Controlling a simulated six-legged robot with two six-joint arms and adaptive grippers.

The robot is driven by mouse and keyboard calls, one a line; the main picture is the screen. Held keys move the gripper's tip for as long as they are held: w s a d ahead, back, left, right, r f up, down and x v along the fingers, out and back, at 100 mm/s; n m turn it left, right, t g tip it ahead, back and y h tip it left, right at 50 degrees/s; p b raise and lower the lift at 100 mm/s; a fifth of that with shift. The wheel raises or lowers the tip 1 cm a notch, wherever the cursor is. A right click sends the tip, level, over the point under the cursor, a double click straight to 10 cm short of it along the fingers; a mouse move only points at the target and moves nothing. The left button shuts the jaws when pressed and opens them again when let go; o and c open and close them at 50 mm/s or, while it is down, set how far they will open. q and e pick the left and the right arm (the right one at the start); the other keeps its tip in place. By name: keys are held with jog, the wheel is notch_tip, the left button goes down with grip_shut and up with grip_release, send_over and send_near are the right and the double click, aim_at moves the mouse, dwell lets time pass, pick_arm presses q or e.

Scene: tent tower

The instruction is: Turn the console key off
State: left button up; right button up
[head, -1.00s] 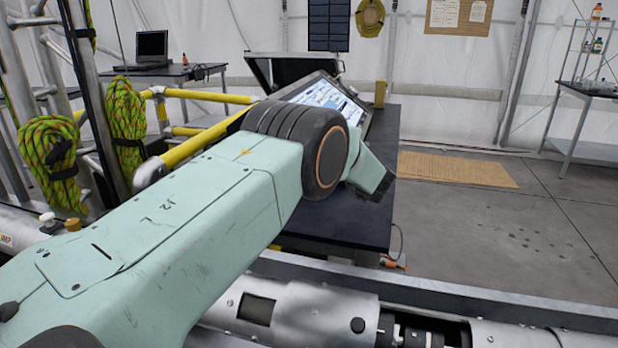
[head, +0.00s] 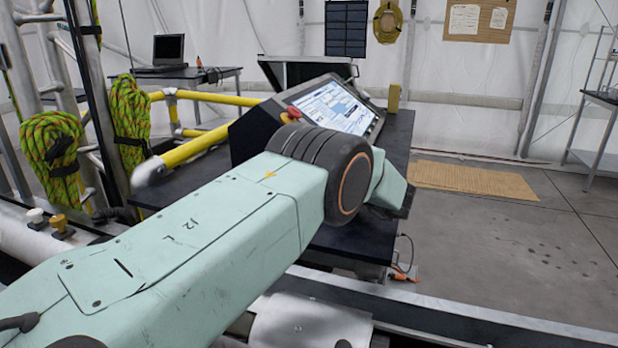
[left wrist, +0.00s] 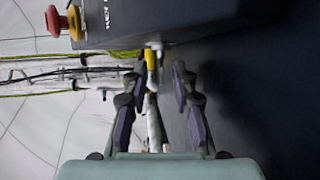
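The console (head: 255,132) is a dark box with a lit, tilted screen (head: 334,107) and a red button (head: 293,112) on its left. In the left wrist view the console's dark face (left wrist: 170,18) fills the top, with the red button (left wrist: 74,22) at upper left and white lettering beside it. A small pale piece (left wrist: 154,45) sticks out below the face, possibly the key; its setting is unclear. My left gripper (left wrist: 160,76) is open, its fingertips just short of this piece. In the head view my left arm hides the gripper. My right gripper is not in view.
The console stands on a black table (head: 398,135). A yellow rail (head: 195,148) runs close on the left, with green rope coils (head: 130,108) hanging beyond it. An open case (head: 300,70) stands behind the console. The floor to the right is open.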

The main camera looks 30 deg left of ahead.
pick_arm(q)
jog(key=shift+w+a+f, duration=0.1)
jog(key=shift+a+f, duration=0.1)
jog(key=shift+a, duration=0.55)
jog(key=shift+w+a+f, duration=0.1)
jog(key=shift+a+f, duration=0.05)
jog(key=shift+a, duration=0.55)
jog(key=shift+d+r, duration=0.15)
jog(key=shift+d, duration=0.15)
jog(key=shift+c, duration=0.9)
jog(key=shift+a, duration=0.2)
grip_shut()
jog(key=shift+d, duration=0.1)
